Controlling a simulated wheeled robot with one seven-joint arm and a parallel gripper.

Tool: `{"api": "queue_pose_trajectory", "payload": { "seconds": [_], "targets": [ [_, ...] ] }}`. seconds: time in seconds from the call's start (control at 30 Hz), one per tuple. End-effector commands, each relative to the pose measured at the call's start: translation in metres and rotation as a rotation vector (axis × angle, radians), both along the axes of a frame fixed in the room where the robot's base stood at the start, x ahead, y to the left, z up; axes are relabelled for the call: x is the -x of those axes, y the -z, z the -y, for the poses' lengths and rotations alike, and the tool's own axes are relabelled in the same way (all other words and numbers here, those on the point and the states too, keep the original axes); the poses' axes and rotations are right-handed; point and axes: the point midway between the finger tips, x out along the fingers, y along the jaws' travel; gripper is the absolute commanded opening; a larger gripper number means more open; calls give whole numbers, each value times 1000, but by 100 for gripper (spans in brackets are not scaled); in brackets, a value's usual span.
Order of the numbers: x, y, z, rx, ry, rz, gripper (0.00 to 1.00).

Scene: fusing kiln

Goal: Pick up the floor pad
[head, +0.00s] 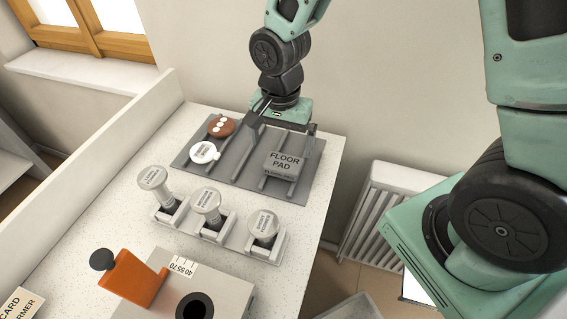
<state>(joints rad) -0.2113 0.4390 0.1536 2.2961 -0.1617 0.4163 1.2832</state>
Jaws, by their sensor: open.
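The floor pad (284,163) is a grey block with "FLOOR PAD" printed on its face. It sits at the right end of a dark grey slotted tray (240,176) on the counter. My gripper (281,136) points down just behind and above the floor pad, its fingers spread apart with nothing seen between them. The right finger comes down close to the pad's right rear side; I cannot tell whether it touches.
A brown disc with white dots (221,126) and a white round piece (205,152) sit on the tray's left part. Three round-topped stamps (207,200) stand in a rack in front. An orange-handled device (135,278) is nearer. A radiator (375,209) stands right of the counter.

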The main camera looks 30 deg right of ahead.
Motion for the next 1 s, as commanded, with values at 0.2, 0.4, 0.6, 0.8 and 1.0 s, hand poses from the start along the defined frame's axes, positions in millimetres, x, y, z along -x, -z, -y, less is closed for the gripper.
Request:
{"api": "queue_pose_trajectory", "payload": {
  "seconds": [0.2,0.4,0.6,0.8,1.0],
  "targets": [
    [2,12,0,1,0,-3,100],
    [8,38,0,1,-2,-5,100],
    [6,56,0,1,-1,-1,100],
    [6,58,0,0,0,1,100],
    [6,58,0,0,0,1,61]
  ]
}}
